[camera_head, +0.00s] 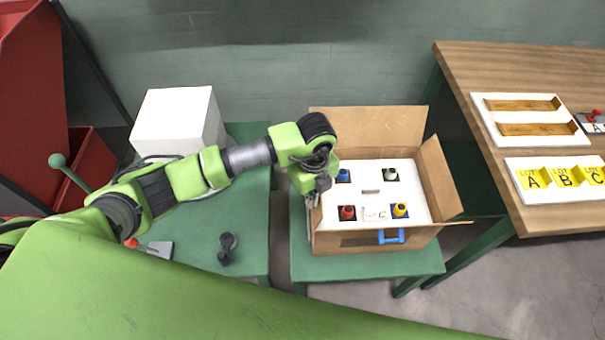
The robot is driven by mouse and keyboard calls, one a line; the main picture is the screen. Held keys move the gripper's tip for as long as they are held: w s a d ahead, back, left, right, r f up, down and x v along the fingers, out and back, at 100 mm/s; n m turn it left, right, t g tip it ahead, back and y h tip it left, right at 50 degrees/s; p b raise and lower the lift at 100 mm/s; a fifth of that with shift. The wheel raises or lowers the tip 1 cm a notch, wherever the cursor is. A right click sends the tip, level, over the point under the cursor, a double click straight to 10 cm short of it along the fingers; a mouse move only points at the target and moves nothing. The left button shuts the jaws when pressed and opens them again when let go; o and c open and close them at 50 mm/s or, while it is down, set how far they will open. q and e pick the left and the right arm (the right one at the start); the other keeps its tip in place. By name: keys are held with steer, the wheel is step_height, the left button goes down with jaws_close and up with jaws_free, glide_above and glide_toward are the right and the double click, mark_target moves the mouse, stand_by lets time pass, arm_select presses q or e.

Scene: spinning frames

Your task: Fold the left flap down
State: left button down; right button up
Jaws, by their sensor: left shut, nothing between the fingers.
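An open cardboard box (345,243) stands on a green table, right of the picture's middle. Its back flap (372,127) stands up and its right flap (439,178) leans up and outward. The left flap is mostly hidden behind my left arm and gripper, so I cannot tell its angle. My left gripper (317,198) is shut and empty, pointing down at the box's left edge. I cannot tell whether it touches the flap. Inside is a white insert (373,176) with blue, grey, red and yellow pieces and a small card. My right gripper is not in view.
A blue handle (391,236) is on the box's front. A white block (178,118) stands on the left green table (205,255), with a dark part (226,247) nearer. A wooden table (500,75) with trays and yellow A, B, C holders is at right.

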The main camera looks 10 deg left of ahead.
arm_select(q)
steer(key=shift+w+d+r, duration=0.1)
steer(key=shift+d+r, duration=0.05)
steer(key=shift+d, duration=0.15)
steer(key=shift+w+d+f+b, duration=0.1)
steer(key=shift+d+f+b, duration=0.15)
steer(key=shift+d+b, duration=0.15)
steer(key=shift+w+d+f+b, duration=0.1)
steer(key=shift+d+f+b, duration=0.15)
steer(key=shift+d, duration=0.2)
steer(key=shift+w+d+f+b, duration=0.1)
steer(key=shift+w+d+b, duration=0.1)
steer(key=shift+d+b, duration=0.3)
steer(key=shift+w+d+f+b, duration=0.1)
steer(key=shift+w+d+b, duration=0.05)
steer(key=shift+d, duration=0.5)
